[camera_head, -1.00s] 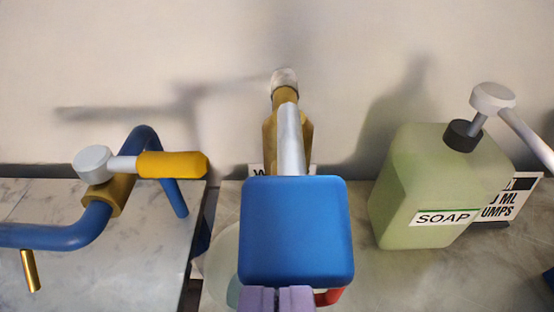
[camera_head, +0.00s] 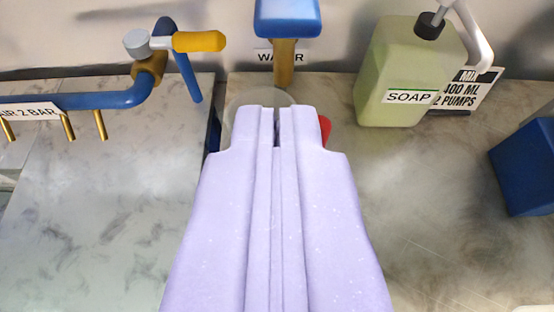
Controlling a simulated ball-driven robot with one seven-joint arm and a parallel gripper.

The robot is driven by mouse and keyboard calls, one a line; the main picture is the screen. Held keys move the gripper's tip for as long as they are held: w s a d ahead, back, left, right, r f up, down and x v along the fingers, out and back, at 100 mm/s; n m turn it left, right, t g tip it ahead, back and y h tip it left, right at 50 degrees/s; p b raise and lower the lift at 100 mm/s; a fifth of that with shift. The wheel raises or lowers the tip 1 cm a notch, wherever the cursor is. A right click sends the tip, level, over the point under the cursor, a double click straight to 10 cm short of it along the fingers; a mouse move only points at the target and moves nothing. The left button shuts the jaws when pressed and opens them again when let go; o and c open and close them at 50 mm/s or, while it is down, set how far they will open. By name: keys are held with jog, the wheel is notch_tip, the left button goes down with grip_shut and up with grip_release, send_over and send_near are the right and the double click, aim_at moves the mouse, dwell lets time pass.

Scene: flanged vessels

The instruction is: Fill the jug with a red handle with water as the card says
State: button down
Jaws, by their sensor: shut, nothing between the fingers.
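My gripper (camera_head: 277,112) is shut and empty, its lavender fingers together in the middle of the picture. The jug (camera_head: 247,101) is mostly hidden behind the fingertips; part of its pale see-through body and a piece of its red handle (camera_head: 325,129) show. Its water level cannot be seen. The brass water tap (camera_head: 285,66) with a blue lever handle (camera_head: 287,17) stands behind the jug, beyond my fingertips and apart from them. A "WATER" label (camera_head: 264,57) is on the wall behind it. The card (camera_head: 476,92) reads "400 ML" and "2 PUMPS", partly hidden by the soap bottle.
A green soap bottle (camera_head: 385,65) with a pump stands right of the tap. A blue box (camera_head: 525,165) is at the right edge. At left are a blue pipe (camera_head: 100,101) with brass nozzles, a yellow valve lever (camera_head: 199,41) and an air label. The right-hand counter front is clear.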

jog(key=shift+v, duration=1.1)
jog(key=shift+s, duration=0.1)
notch_tip(320, 180, up, 20)
jog(key=w+t+b, duration=0.2)
jog(key=b, duration=0.5)
jog(key=s+r+b, duration=0.2)
jog(key=s+r, duration=0.5)
jog(key=r, duration=0.4)
jog(key=shift+s, duration=0.2)
jog(key=shift+d+b, duration=0.1)
jog(key=shift+b, duration=0.25)
